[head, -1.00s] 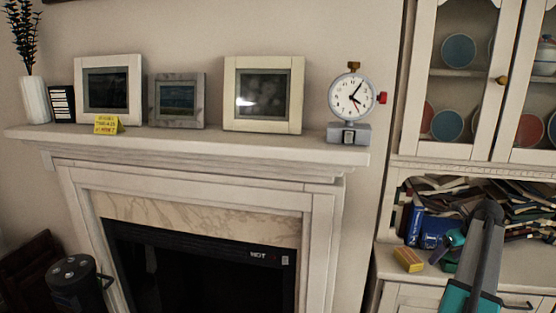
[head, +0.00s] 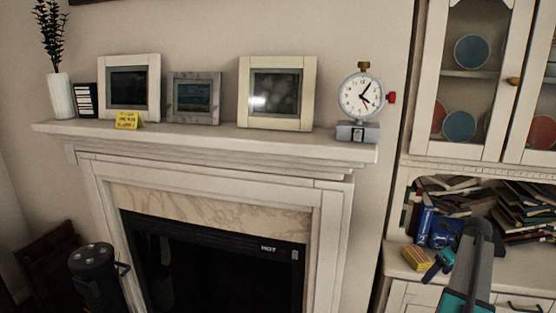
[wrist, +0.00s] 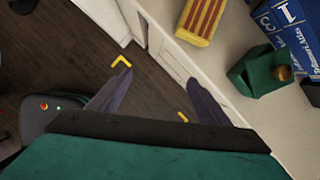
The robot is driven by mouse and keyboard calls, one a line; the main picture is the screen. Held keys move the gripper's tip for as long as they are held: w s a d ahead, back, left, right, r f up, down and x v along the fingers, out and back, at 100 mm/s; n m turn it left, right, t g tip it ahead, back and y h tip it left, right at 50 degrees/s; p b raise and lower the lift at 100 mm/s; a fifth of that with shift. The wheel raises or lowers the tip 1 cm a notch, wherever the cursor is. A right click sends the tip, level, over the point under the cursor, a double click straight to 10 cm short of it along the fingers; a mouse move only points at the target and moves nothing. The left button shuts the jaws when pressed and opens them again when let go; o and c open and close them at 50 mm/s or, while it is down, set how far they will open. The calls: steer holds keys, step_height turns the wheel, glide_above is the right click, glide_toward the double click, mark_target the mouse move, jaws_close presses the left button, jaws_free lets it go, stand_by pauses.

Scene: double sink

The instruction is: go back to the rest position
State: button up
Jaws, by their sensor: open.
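My arm shows at the lower right of the head view, a grey and teal link (head: 468,275) in front of the cabinet. In the wrist view my gripper (wrist: 157,97) has its two dark fingers wide apart with nothing between them. Beyond the fingers are the dark wooden floor and the white cabinet front. The fingers are apart from every object. In the head view the arm link hides part of the cabinet counter, and I cannot make out the fingertips clearly.
A yellow and red striped box (head: 415,257) lies on the cabinet counter near my arm. The wrist view shows a green box (wrist: 262,73) and a blue book (wrist: 288,27) beside it. A stopwatch-shaped clock (head: 361,98) and frames stand on the mantel. A black canister (head: 97,280) stands at lower left.

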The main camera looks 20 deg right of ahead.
steer(key=w+a+f+n+g+y, duration=0.15)
steer(key=a+f+n, duration=0.25)
steer(key=a+f, duration=0.4)
steer(key=w+a+f+n+g, duration=0.1)
steer(key=w+a+f+n, duration=0.25)
steer(key=a+f, duration=0.45)
steer(key=w+a+f+n+g+y, duration=0.15)
steer(key=a+f+n, duration=0.35)
steer(key=a, duration=0.7)
steer(key=s+a+f+n+g, duration=0.1)
steer(key=s+a+f+n, duration=0.3)
steer(key=a, duration=0.5)
steer(key=s+a+f+n+g, duration=0.1)
steer(key=s+a+f+n, duration=0.1)
steer(key=a+f+n, duration=0.45)
steer(key=s+a+f+n+g+h, duration=0.1)
steer(key=s+a+f+n, duration=0.3)
steer(key=s+a, duration=0.5)
steer(key=s+a+f+n+g+h, duration=0.2)
steer(key=s+a+f+n, duration=0.3)
steer(key=s+a+n, duration=0.4)
steer(key=shift+s+a+g, duration=0.3)
steer(key=shift+s+a, duration=0.3)
steer(key=shift+s, duration=0.65)
